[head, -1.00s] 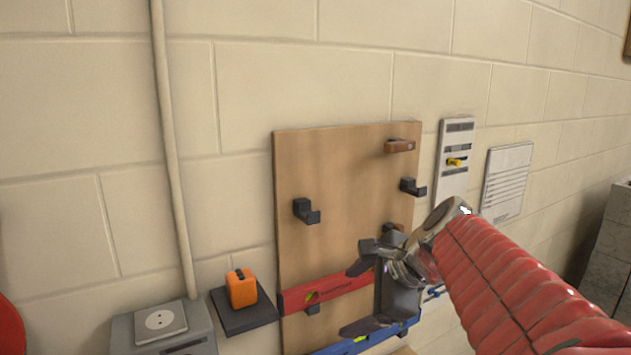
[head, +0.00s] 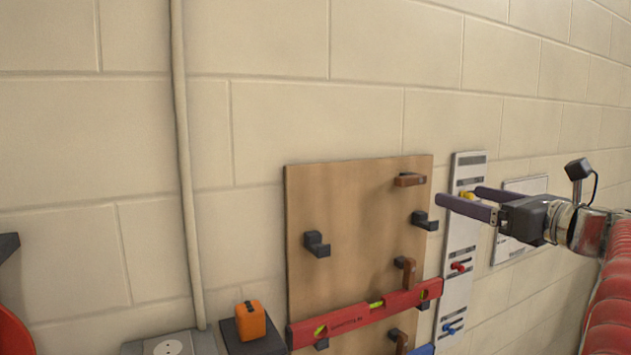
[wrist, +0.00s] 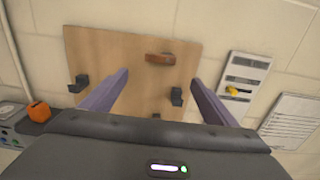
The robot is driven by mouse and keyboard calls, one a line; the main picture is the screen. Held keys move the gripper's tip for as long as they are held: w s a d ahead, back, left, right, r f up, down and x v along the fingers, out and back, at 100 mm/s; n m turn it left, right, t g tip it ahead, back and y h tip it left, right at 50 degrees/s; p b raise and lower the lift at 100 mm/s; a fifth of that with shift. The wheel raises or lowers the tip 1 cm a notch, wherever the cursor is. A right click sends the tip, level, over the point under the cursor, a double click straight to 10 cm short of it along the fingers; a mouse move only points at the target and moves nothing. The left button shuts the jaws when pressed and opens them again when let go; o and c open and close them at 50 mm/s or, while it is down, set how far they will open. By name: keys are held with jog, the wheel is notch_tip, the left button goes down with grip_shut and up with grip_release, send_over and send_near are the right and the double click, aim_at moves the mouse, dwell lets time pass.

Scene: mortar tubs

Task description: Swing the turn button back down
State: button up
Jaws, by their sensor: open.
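The brown turn button (head: 410,180) at the top right of the wooden board (head: 345,210) lies sideways, roughly horizontal; it also shows in the wrist view (wrist: 160,58). Below it, a second turn button (head: 408,274) hangs down just above the red level. A third (head: 399,341) hangs lower, partly cut off by the frame. My gripper (head: 460,196) is open and empty, right of the board's edge in the head view. In the wrist view its fingers (wrist: 160,80) point toward the board, with the sideways button between and beyond the tips, apart from them.
Black hooks (head: 316,244) and (head: 424,221) under the top button are empty. A red level (head: 365,314) rests on hooks below. A white panel (head: 462,235) with yellow, red and blue levers stands right of the board. An orange box (head: 250,320) sits on a dark shelf at left.

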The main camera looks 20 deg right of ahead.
aim_at(415, 182)
jog(key=shift+r, duration=0.1)
dwell(0.3)
jog(key=w, duration=1.3)
jog(key=shift+w+a, duration=0.2)
jog(key=shift+w, duration=0.15)
